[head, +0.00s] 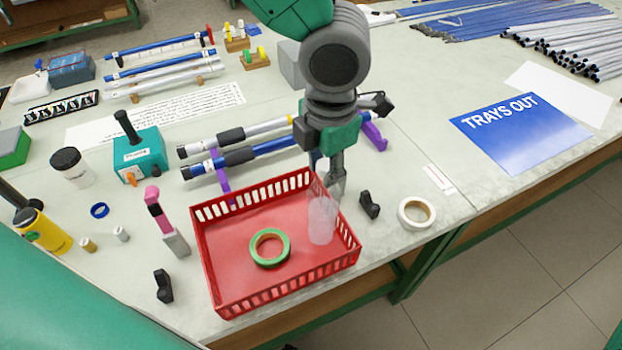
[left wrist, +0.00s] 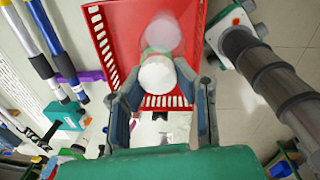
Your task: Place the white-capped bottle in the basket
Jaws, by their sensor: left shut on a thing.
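The red basket (head: 225,283) stands near the table's front edge. A translucent bottle (head: 322,222) is upright over its right side, within the rim as seen in the head view. I cannot tell whether it touches the basket floor. My left gripper (head: 332,184) reaches down at the basket's back right corner and is shut on the bottle near its top. In the left wrist view the white cap (left wrist: 157,74) lies between the fingers, with the bottle's pale body (left wrist: 163,34) beyond it and the red basket (left wrist: 113,25) behind. My right gripper does not show.
A green tape roll (head: 270,247) lies in the basket. A black clip (head: 369,205) and white tape roll (head: 417,212) are to its right. A pink-and-grey tool (head: 167,222) stands to its left. Blue and silver rods on purple holders (head: 373,134) lie behind.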

